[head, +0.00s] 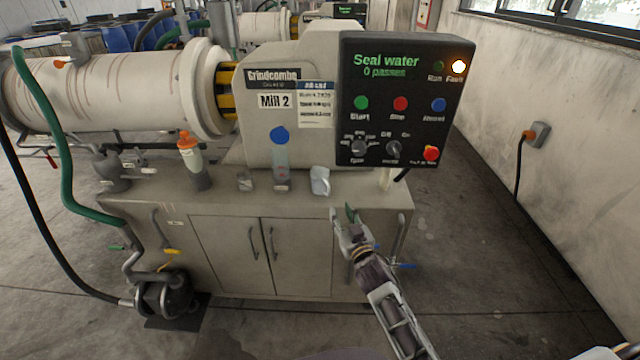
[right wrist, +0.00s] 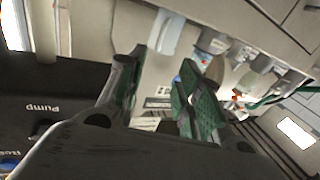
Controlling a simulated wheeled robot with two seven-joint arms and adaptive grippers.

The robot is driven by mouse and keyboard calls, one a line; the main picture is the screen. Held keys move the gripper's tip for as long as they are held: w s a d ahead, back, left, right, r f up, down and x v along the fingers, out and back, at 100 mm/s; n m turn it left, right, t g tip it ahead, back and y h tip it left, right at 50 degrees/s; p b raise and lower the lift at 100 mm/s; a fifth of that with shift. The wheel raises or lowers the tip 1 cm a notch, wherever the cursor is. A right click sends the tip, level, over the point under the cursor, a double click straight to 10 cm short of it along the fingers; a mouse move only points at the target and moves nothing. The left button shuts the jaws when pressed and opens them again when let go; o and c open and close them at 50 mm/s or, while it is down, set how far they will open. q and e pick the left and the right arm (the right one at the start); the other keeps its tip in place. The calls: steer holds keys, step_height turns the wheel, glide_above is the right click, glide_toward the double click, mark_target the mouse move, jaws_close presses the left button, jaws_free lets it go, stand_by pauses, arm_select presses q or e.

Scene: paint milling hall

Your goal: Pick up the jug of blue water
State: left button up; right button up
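The jug (head: 320,181) is small and pale bluish-white with a handle, upright near the front edge of the cabinet top; I cannot make out a water level in it. A pale shape that looks like the jug (right wrist: 168,33) shows at the top of the right wrist view, beyond the fingers. My right gripper (head: 344,213) is open and empty, in front of the cabinet's edge, just below and right of the jug in the head view and apart from it. Its two green-padded fingers (right wrist: 160,97) stand apart in the right wrist view. My left gripper is not in view.
The floor at right is clear.

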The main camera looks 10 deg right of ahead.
mark_target(329, 188)
steer(key=shift+w, duration=0.1)
steer(key=w, duration=0.8)
steer(key=shift+w+a, duration=0.2)
stand_by(0.6)
steer(key=shift+w+d, duration=0.1)
steer(key=shift+w, duration=2.5)
steer(key=shift+c, duration=0.3)
jaws_close()
